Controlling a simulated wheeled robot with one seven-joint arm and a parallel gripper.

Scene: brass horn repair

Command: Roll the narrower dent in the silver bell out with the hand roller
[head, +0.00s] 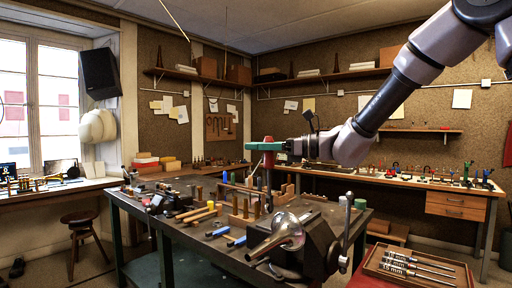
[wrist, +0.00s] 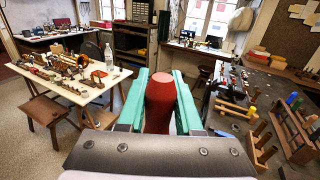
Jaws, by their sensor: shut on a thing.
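My gripper (head: 266,147) has green jaws shut on the red handle of the hand roller (head: 268,160), above the dark workbench. In the wrist view the red handle (wrist: 159,102) sits between the two green jaws (wrist: 159,90). The roller's lower end is hard to make out in front of the bench tools. The silver bell (head: 288,230) is held at the near end of the workbench, by a dark vise (head: 318,245), below and apart from my gripper. The dents in the bell are too small to tell. The bell is not seen in the wrist view.
The workbench (head: 150,212) carries a wooden tool rack (head: 240,218), yellow-handled tools (head: 197,213) and blue-handled tools (head: 218,231). A wooden tray (head: 385,270) with several metal tools is at the lower right. A stool (head: 80,220) stands at the left by the window.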

